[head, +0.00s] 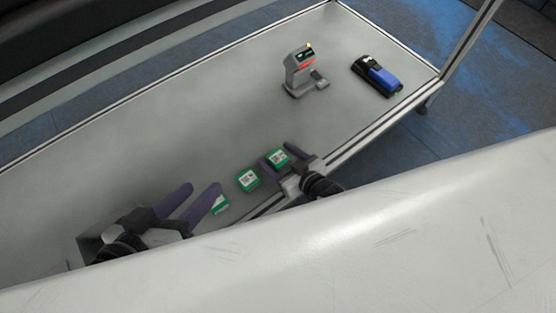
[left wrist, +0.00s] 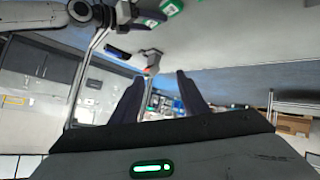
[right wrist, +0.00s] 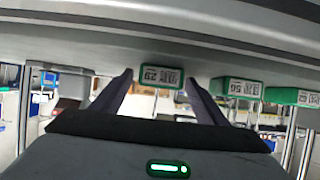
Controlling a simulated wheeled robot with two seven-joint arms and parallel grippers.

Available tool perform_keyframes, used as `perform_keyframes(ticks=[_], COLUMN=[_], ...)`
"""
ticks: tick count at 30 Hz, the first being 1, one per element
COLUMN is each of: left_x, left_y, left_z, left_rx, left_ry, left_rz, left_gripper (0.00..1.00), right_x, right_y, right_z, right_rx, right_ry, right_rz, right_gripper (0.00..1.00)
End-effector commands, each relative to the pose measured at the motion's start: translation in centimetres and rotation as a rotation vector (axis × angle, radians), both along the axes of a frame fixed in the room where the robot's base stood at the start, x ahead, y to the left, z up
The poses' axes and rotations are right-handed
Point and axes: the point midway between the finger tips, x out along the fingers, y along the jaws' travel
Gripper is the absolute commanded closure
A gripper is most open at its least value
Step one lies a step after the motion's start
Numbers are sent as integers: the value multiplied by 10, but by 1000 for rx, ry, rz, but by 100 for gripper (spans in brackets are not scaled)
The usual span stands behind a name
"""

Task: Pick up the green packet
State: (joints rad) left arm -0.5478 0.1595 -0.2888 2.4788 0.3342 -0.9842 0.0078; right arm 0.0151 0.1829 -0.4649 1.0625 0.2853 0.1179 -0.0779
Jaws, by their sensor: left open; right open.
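Three green packets with white code labels lie in a slanting row near the table's front edge in the head view. The right-hand packet (head: 278,157) sits between the fingers of my open right gripper (head: 279,154). In the right wrist view this packet (right wrist: 161,77) shows between the fingertips, with no clear grip on it. The middle packet (head: 248,180) lies free. The left-hand packet (head: 220,205) is partly hidden by my left gripper (head: 205,187), which is open and empty beside it. The other two packets show at right in the right wrist view (right wrist: 238,88).
A grey barcode scanner (head: 300,75) with a red light stands upright further back on the grey table (head: 150,130). A blue and black device (head: 377,76) lies right of it, near the table's right edge. The table's middle and left are clear.

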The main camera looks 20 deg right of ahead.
Motion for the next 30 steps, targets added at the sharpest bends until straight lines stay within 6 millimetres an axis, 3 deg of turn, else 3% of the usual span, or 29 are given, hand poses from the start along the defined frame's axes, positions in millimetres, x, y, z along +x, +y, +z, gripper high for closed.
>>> perform_keyframes(ticks=[3,12,20,23,25,30], left_x=[0,0,0,1,-2,-6], left_y=[0,0,1,4,8,22], left_z=[0,0,3,8,-8,-26], left_rx=[0,2,5,26,68,158], left_ry=[1,0,-1,4,49,112], left_rz=[0,0,1,3,2,4], left_gripper=[59,59,59,59,59,59], right_x=[0,0,0,1,0,0], right_y=[0,0,0,0,0,0], right_z=[1,1,6,20,34,71], right_rx=[0,0,1,2,2,3], right_ry=[0,0,-3,-5,-4,-4], right_rz=[0,0,0,0,-1,0], right_gripper=[34,83,83,83,83,83])
